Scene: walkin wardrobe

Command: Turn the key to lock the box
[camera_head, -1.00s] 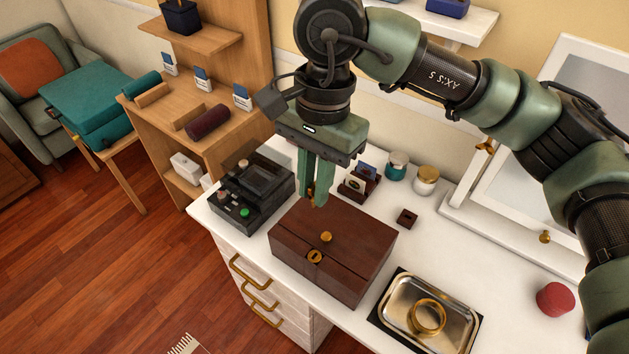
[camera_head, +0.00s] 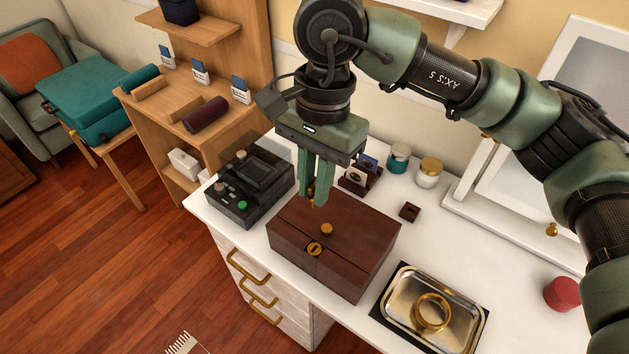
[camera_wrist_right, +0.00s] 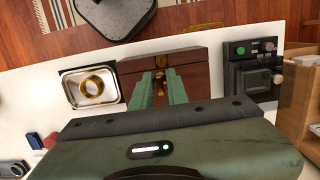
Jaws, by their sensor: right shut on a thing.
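The dark wooden box (camera_head: 345,258) stands shut on the white dresser top. A round gold knob (camera_head: 327,229) sits on its lid, and a gold lock plate (camera_head: 314,249) is on its front edge. My right gripper (camera_head: 314,200) points down above the back left part of the box. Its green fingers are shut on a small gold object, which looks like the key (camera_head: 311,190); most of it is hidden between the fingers. In the right wrist view the fingers (camera_wrist_right: 160,92) hold it with the box (camera_wrist_right: 192,72) beyond. My left gripper is not in view.
A black device with a green button (camera_head: 248,186) stands left of the box. A metal tray (camera_head: 432,310) with a gold ring is to the right. A small holder (camera_head: 360,178), jars (camera_head: 429,172) and a small brown block (camera_head: 409,212) stand behind. A mirror stand is at the right.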

